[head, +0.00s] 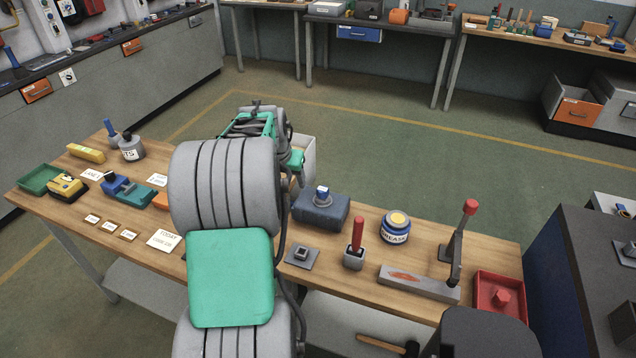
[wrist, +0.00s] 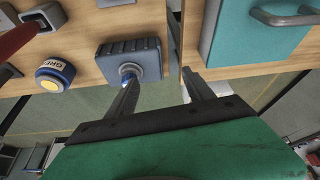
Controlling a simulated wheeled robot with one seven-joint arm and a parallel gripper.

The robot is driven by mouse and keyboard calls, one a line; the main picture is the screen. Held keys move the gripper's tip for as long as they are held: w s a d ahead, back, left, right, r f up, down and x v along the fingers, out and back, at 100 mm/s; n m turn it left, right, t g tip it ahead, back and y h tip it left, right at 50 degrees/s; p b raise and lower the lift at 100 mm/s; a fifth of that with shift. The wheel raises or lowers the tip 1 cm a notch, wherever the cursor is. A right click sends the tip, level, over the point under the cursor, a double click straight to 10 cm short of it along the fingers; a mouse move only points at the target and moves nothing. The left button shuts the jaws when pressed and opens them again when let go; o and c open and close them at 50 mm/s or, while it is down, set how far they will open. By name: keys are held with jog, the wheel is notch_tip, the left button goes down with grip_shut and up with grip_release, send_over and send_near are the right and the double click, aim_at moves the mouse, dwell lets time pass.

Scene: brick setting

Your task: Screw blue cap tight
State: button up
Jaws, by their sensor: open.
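The small blue cap (head: 322,191) sits on a pale round neck on top of a blue-grey box-shaped container (head: 320,212) on the wooden table. The cap also shows in the wrist view (wrist: 128,71), partly covered by my left finger. Whether the cap is seated fully or level is too small to tell. My gripper (wrist: 160,78) is open and empty. Its left finger lies in line with the cap, its right finger beyond the container's right edge. I cannot tell whether the left finger touches the cap. In the head view my arm hides the fingers.
A grease jar (head: 395,229), a red-handled tool in a grey block (head: 354,246) and a lever stand with a red knob (head: 457,240) stand to the right. A red tray (head: 499,295) lies at the right end. A grey square socket plate (head: 301,255) lies in front.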

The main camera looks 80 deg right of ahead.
jog(key=m, duration=0.2)
send_over(321, 191)
jog(key=a, duration=0.2)
notch_tip(321, 191, down, 3)
jog(key=shift+g, duration=0.4)
jog(key=p+x, duration=0.1)
jog(key=x, duration=0.6)
jog(key=shift+w+p, duration=0.15)
jog(key=shift+p, duration=0.25)
jog(key=shift+a, duration=0.1)
grip_shut()
jog(key=c, duration=0.7)
grip_release()
grip_shut()
